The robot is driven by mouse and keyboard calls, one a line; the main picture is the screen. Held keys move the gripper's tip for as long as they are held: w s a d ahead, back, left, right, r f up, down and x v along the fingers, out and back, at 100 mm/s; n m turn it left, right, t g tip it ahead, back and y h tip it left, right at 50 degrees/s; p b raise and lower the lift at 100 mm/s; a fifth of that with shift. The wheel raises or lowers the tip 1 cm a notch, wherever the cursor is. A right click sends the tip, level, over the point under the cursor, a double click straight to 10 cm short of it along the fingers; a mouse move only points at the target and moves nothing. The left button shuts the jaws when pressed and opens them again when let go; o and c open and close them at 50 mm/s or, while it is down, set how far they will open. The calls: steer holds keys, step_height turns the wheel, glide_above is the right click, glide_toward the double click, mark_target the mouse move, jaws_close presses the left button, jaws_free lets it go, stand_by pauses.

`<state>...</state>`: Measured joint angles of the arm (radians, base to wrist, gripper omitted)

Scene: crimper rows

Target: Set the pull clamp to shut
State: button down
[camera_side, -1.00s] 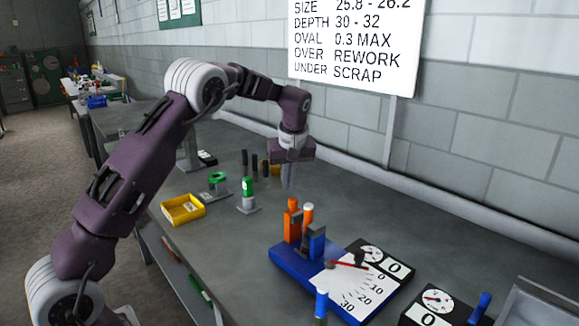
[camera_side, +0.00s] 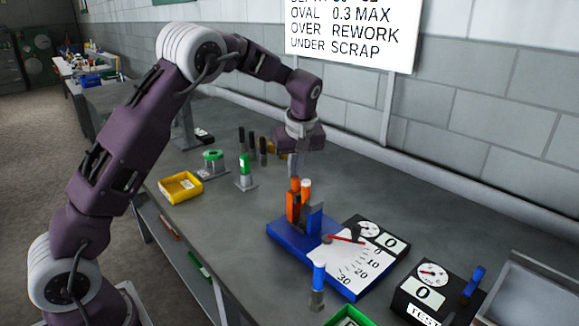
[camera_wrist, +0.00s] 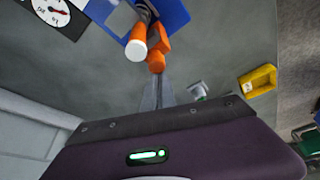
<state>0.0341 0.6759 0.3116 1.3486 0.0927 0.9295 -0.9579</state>
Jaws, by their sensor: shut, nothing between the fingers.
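The blue fixture (camera_side: 283,240) lies on the bench with two upright orange parts, which I take to be the pull clamp (camera_side: 293,208). One is a plain orange post; the other has a pale-tipped orange handle (camera_side: 306,185). In the wrist view the pale-tipped handle (camera_wrist: 136,49) and the orange post (camera_wrist: 157,58) stand just ahead of my fingers. I cannot tell the clamp's setting. My gripper (camera_side: 293,172) points down, shut and empty, close above or behind the orange post in the side view. In the wrist view the fingertips (camera_wrist: 160,80) appear close to the post, contact unclear.
A white scale with a red pointer (camera_side: 345,239) and a dial box (camera_side: 375,232) adjoin the fixture. A second dial box (camera_side: 428,290) stands at the right. A yellow bin (camera_side: 181,187), a green-topped post (camera_side: 245,172) and several dark posts are behind. Bare bench lies left of the fixture.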

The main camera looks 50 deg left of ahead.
step_height(320, 180, up, 10)
steer(key=s+d+r+m+t+h, duration=0.1)
steer(key=s+d+r+m+h, duration=0.15)
steer(key=s+r, duration=0.35)
steer(key=s+d+r+m+t, duration=0.1)
steer(key=s+d+m, duration=0.4)
steer(key=s, duration=0.7)
steer(key=s+d+f+m+t, duration=0.1)
steer(key=s+d+f+m, duration=0.1)
steer(key=s, duration=0.6)
steer(key=s+d+f+m+h, duration=0.1)
steer(key=s+d+f+m, duration=0.2)
steer(key=s, duration=0.6)
steer(key=shift+s+d+f+t, duration=0.15)
steer(key=shift+d+f+t, duration=0.25)
steer(key=shift+d+f, duration=0.35)
steer(key=shift+a, duration=0.15)
